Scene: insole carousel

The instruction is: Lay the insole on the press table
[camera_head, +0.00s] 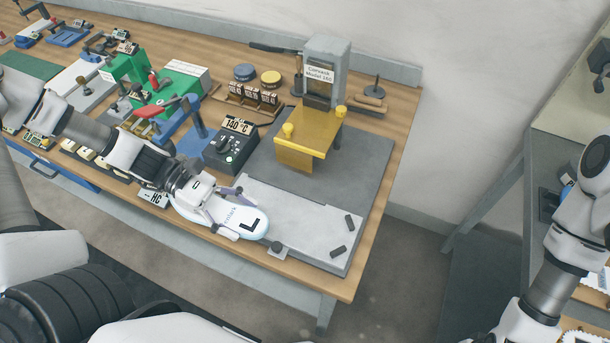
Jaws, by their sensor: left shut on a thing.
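A white insole (258,228) with a light blue edge and a black letter L is in my left gripper (233,213), which is shut on it. The gripper reaches in from the left. The insole is over the left end of a pale flat plate (300,235) in front of the press; I cannot tell whether it touches the plate. The press (327,65), labelled "Consack Model 100", has a yellow block (308,138) and stands on a grey base (365,165). The right arm shows at the right edge, but its gripper is out of view.
A black control box (230,147) with a "140°C" sign stands left of the press. Two small dark blocks (338,252) lie on the plate's right part. Green and blue tools (180,90) crowd the bench to the left. The bench's right edge is close.

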